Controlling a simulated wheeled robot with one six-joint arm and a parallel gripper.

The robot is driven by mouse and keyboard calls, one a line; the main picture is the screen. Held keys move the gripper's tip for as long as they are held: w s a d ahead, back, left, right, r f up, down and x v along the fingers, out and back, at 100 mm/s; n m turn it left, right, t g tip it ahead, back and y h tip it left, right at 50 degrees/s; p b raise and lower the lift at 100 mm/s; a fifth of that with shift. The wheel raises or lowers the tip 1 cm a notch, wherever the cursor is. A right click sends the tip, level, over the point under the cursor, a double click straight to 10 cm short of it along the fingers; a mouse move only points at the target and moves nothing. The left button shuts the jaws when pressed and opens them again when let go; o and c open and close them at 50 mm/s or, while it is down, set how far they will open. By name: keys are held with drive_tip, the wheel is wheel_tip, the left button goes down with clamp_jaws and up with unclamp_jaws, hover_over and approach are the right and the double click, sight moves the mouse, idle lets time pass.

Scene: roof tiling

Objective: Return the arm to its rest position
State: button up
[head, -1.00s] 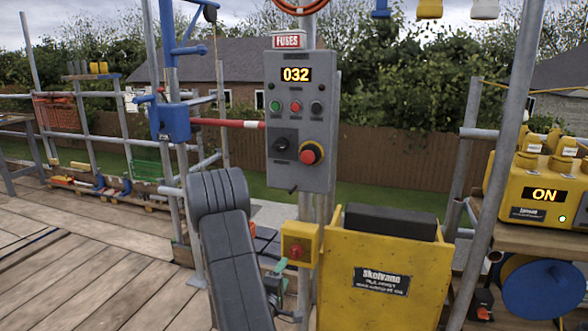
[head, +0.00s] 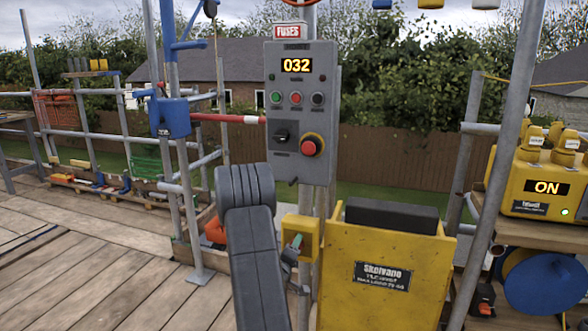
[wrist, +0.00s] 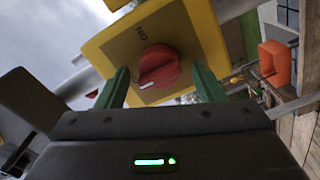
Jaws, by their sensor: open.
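My arm (head: 258,255) is grey and reaches up in front of the yellow switch box (head: 312,240) on the pole. My gripper (head: 296,243) is mostly hidden behind the arm in the head view, with a green finger showing against the box. In the wrist view my gripper (wrist: 160,72) is open, its two green fingers on either side of the red knob (wrist: 159,67). The knob sits on the yellow box face (wrist: 112,46), which carries "ON" lettering. Whether the fingers touch the knob I cannot tell.
A grey fuse panel (head: 301,110) reading 032 stands above the switch box. A yellow hoist housing (head: 385,272) is to the right. A yellow unit (head: 543,180) shows ON. Scaffold poles (head: 490,180) stand around, and plank floor (head: 90,270) is open at left.

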drive_tip(key=shift+d+r+m+b, duration=0.1)
drive_tip(key=shift+m+b, duration=1.1)
drive_tip(key=shift+m, duration=2.05)
drive_tip(key=shift+d+m+b, duration=0.1)
drive_tip(key=shift+m+b, duration=1.1)
drive_tip(key=shift+m, duration=2.05)
drive_tip(key=shift+s, duration=0.1)
